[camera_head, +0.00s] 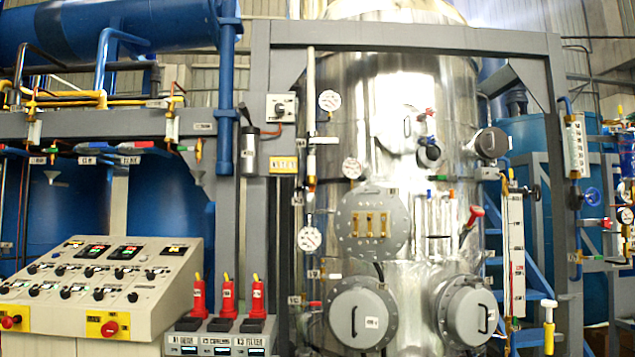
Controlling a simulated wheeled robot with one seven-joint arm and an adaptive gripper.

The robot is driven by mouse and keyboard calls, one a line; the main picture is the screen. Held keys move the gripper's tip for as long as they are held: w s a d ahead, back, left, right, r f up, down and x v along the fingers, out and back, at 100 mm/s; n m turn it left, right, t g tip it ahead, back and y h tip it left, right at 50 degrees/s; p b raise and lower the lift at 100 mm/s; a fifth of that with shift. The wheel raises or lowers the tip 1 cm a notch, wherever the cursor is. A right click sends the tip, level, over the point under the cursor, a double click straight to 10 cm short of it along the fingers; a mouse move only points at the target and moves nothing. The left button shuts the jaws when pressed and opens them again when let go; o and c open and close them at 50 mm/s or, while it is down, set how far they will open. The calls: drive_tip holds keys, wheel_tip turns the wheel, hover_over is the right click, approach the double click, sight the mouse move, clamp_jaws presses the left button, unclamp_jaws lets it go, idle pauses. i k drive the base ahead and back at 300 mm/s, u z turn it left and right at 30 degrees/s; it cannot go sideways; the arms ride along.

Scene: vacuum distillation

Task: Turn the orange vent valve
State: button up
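The polished steel vessel (455,110) stands in the middle, inside a grey frame. No part is clearly readable as the orange vent valve. A small orange fitting (452,193) sits on the vessel's front, right of a green-and-blue one. Another small orange fitting (311,181) is on the vertical pipe left of the vessel. Both are too small to tell their handle position. A red-handled lever (475,213) sticks out at the vessel's right side. My gripper is not in view.
The floor is not visible.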

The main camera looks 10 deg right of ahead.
sight(312, 187)
drive_tip(key=u, duration=0.95)
drive_tip(key=i, duration=1.75)
drive_tip(key=z, duration=0.75)
